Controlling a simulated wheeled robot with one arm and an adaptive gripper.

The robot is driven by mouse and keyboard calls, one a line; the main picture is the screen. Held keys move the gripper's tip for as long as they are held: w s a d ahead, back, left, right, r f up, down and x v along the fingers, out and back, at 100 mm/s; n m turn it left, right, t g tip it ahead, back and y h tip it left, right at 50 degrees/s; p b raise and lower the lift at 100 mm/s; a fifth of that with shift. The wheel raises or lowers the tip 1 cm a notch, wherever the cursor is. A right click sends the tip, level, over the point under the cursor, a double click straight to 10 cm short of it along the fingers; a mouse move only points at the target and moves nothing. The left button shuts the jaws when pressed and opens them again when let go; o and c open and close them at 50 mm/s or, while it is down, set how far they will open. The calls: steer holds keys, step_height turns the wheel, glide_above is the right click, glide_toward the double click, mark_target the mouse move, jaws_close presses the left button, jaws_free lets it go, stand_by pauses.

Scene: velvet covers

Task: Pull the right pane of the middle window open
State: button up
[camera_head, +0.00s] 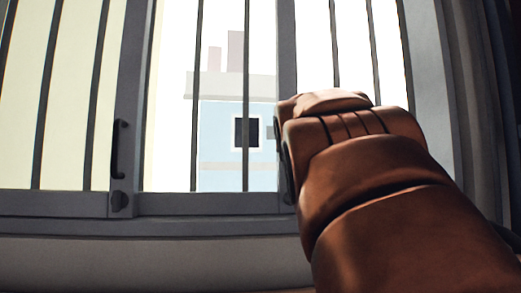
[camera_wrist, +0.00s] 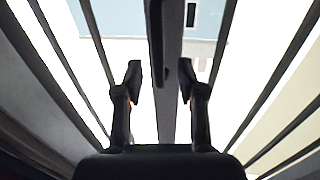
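The barred window (camera_head: 215,204) fills the head view, with grey frames and dark vertical bars. My gripper is hidden behind the arm in the head view. In the wrist view my gripper (camera_wrist: 160,82) is open, fingers apart on either side of a grey stile. A dark handle (camera_wrist: 157,40) on that stile lies beyond the fingertips; contact cannot be told.
The grey sill (camera_head: 150,250) runs along the bottom of the window. A grey side frame (camera_head: 428,80) and dark folds, perhaps a curtain (camera_head: 478,90), stand at the right. A pale blue building (camera_head: 218,130) shows outside through the glass.

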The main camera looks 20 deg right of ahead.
steer(key=shift+v, duration=2)
steer(key=shift+w, duration=0.15)
